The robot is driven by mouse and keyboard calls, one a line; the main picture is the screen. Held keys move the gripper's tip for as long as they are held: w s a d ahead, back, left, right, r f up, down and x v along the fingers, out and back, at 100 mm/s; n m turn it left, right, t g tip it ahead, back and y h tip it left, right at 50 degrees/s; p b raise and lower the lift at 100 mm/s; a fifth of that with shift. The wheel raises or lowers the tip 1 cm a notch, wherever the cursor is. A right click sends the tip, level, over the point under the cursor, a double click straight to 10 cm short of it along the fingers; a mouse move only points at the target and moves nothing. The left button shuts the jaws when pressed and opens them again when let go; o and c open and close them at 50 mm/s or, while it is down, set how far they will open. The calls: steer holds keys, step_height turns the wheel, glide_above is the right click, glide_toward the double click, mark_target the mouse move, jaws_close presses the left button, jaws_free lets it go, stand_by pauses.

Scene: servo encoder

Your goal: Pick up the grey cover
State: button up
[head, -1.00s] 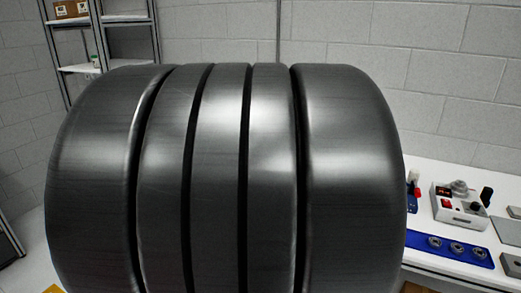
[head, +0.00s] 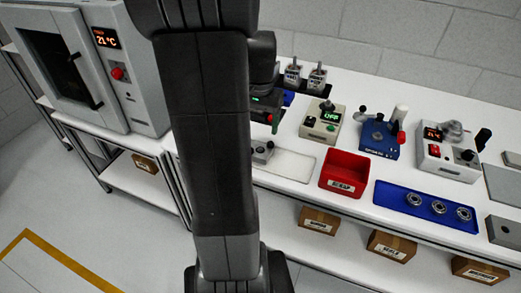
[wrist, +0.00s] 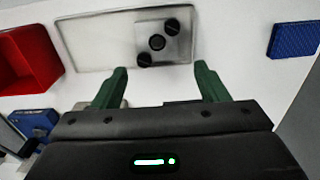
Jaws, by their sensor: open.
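A light grey block (wrist: 165,41) with a dark round centre and two black round knobs or screws lies on the right end of a white tray (wrist: 90,40) in the wrist view. It also shows as a small grey piece (head: 262,152) beside my arm in the head view. I cannot tell whether it is the grey cover. My gripper (wrist: 160,70) is open, its green fingers apart, with nothing between the tips. In the picture the block sits just beyond the fingertips; the height gap cannot be judged. In the head view my arm hides much of this area.
A red bin (head: 345,173) stands beside the tray. A blue tray (head: 390,196) holds several metal rings. Grey flat pieces (head: 503,185) and a grey block (head: 505,230) lie at far right. Devices (head: 380,136) line the back. A blue ribbed piece (wrist: 295,40) lies right in the wrist view.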

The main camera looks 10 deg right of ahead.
mark_target(261, 146)
step_height(261, 146, down, 3)
steer(key=shift+f, duration=0.1)
steer(key=shift+s+d+f, duration=0.1)
steer(key=shift+f, duration=1.45)
steer(key=shift+s+f, duration=0.1)
steer(key=shift+f, duration=1.4)
steer(key=shift+c, duration=0.2)
steer(key=c, duration=0.8)
